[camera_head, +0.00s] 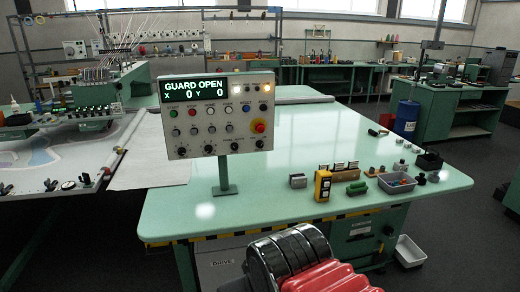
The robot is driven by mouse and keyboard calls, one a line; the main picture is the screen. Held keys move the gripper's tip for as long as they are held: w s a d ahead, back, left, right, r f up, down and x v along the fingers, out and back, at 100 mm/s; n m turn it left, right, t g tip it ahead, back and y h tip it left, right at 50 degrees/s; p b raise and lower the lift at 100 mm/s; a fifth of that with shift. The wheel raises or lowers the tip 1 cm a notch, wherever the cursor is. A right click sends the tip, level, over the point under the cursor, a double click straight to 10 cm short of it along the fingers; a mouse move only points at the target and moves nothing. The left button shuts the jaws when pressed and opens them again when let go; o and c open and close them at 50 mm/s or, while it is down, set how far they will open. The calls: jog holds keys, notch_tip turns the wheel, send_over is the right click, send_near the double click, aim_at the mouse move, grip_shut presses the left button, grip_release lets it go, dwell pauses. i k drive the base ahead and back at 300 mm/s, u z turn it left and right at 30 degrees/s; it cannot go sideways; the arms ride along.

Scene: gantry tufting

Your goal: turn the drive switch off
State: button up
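A pale panel (215,268) below the front edge of the green table carries the word DRIVE. I cannot make out the drive switch itself or its position; the lower part of that area is cut off by the frame and partly covered by a dark part in the foreground. The control box (217,115) stands on a post on the table. Its display (207,90) reads GUARD OPEN, X 0, Y 0. My gripper's fingers are not in view.
The green table (300,170) has a wide clear middle. A yellow device (322,184), a grey tray (397,182) and small parts stand along its right front. A white bin (410,251) is on the floor. The tufting frame (60,165) is left, a blue drum (406,118) right.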

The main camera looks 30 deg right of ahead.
aim_at(259, 144)
jog(key=z, duration=0.05)
jog(key=i, duration=1)
jog(key=u, duration=0.05)
